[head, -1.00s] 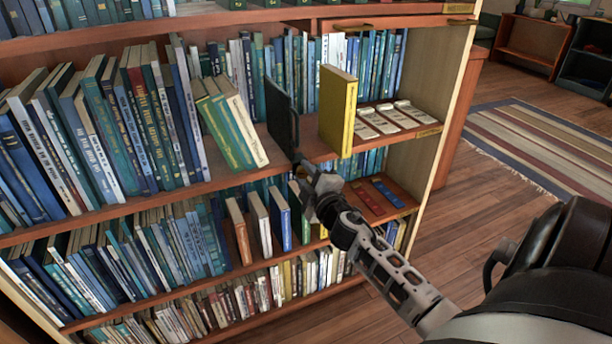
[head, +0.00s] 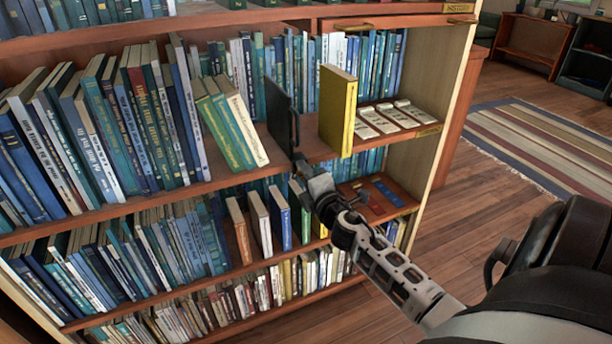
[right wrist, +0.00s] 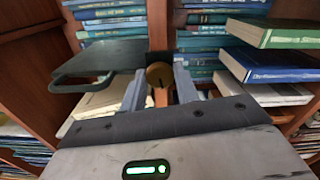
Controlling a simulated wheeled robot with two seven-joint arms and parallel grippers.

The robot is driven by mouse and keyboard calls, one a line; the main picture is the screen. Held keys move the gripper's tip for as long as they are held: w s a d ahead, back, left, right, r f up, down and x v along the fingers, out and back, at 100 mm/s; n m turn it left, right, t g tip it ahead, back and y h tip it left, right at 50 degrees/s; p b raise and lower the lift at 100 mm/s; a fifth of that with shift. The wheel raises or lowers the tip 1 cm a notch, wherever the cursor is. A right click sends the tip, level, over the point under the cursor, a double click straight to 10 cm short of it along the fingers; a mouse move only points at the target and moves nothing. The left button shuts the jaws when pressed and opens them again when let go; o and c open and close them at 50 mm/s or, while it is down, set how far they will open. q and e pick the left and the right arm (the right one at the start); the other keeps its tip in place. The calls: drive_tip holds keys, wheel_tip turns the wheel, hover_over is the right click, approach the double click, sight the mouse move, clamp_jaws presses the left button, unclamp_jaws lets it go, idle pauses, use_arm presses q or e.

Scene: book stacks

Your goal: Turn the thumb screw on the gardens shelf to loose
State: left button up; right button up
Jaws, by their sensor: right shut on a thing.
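The thumb screw (right wrist: 159,75) shows in the right wrist view as a round brass knob with a dark mark on its face. My right gripper (right wrist: 160,90) has one finger on each side of it and is shut on it. In the head view my right gripper (head: 299,172) is at the front edge of the middle shelf (head: 315,150), just below a dark bookend (head: 281,115); it hides the screw there. The bookend's dark plate also shows at the left of the right wrist view (right wrist: 100,60). My left gripper is not in view.
A yellow book (head: 338,110) stands right of the bookend, and pale cards (head: 380,118) lie beyond it. Leaning green and cream books (head: 232,125) are on its left. Below, spaced-out books (head: 260,220) stand near my gripper. Open floor (head: 450,230) lies to the right.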

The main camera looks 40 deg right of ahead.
idle(0.3)
drive_tip(key=o, duration=1)
drive_tip(key=shift+c, duration=0.2)
drive_tip(key=shift+s, duration=0.1)
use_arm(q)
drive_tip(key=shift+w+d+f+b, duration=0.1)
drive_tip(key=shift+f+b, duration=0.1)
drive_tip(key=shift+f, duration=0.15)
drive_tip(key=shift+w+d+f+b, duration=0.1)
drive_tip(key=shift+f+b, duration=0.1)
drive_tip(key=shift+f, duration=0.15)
use_arm(e)
drive_tip(key=v, duration=1.5)
drive_tip(key=shift+s, duration=0.4)
drive_tip(key=shift+a, duration=0.1)
